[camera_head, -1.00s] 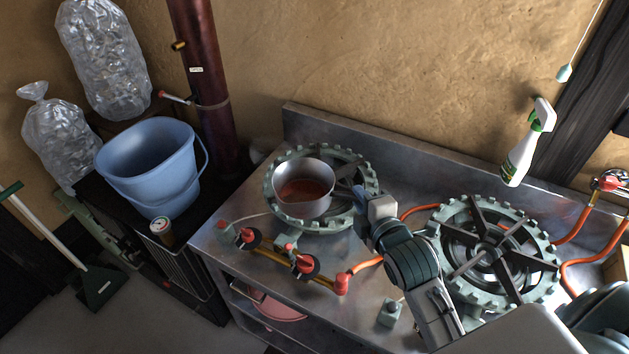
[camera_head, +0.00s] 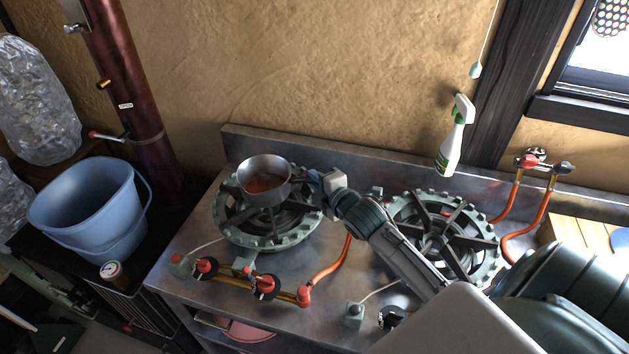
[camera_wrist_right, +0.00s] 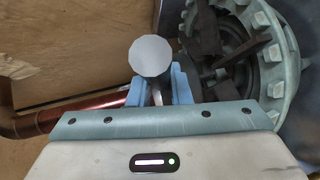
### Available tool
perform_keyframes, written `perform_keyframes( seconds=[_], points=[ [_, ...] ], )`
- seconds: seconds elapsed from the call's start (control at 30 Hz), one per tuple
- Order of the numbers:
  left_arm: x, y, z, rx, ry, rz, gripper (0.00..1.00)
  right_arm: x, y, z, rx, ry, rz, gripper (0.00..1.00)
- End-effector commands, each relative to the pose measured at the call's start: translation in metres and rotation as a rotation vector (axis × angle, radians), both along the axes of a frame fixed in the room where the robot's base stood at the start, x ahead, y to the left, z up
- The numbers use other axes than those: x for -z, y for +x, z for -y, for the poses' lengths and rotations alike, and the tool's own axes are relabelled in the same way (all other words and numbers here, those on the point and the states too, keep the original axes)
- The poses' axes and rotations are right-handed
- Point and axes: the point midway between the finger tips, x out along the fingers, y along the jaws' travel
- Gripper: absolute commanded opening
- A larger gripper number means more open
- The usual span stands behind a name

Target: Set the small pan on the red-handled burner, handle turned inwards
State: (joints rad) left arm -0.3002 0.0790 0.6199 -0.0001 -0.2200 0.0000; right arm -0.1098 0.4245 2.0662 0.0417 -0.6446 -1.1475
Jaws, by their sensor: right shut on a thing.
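The small grey pan (camera_head: 265,182), with reddish-brown contents, is above the left burner (camera_head: 228,228), towards its back. It looks raised off the grate, its rim roughly level. My right gripper (camera_head: 318,182) is shut on the pan's handle, to the right of the bowl; the handle is mostly hidden by the jaws. In the right wrist view the blue fingers (camera_wrist_right: 158,88) close on a thin grey piece below a pale round disc, with a burner (camera_wrist_right: 285,80) to the right. Red valve handles (camera_head: 265,285) are on the pipe before the left burner. My left gripper is out of view.
A second burner (camera_head: 490,245) is to the right, partly behind my right arm. A spray bottle (camera_head: 452,145) hangs at the wall. Orange hoses (camera_head: 325,272) cross the steel counter. A blue bucket (camera_head: 90,215) stands on the left. The metal backsplash (camera_head: 350,165) runs behind.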

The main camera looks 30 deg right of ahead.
Motion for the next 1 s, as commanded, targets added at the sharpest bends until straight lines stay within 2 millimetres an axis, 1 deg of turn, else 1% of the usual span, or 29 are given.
perform_keyframes(
  seconds=[0.03,0.1,0.2,0.27,0.4,0.5,0.87,0.9,1.0],
  points=[
    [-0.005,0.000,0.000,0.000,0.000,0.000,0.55,-0.002,0.008,0.004,0.001,0.002,0.001,0.00],
    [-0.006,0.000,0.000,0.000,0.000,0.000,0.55,-0.001,0.015,0.007,0.000,0.001,0.002,0.00],
    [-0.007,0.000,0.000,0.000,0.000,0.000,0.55,0.002,0.019,0.009,-0.001,0.001,0.001,0.00],
    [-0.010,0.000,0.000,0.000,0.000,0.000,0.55,0.007,0.019,0.010,0.000,0.002,-0.002,0.00],
    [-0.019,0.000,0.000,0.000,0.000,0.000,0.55,0.025,0.019,0.009,0.001,0.003,-0.002,0.00],
    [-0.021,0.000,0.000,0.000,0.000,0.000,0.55,0.034,0.019,0.009,-0.001,0.001,0.000,0.00],
    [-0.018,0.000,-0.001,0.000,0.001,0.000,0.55,0.040,0.019,0.009,-0.001,0.000,0.001,0.00],
    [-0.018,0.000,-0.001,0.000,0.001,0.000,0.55,0.040,0.018,0.009,0.000,0.000,-0.001,0.22],
    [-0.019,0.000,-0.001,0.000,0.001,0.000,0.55,0.040,0.018,0.009,0.000,0.000,-0.001,0.39]
  ],
)
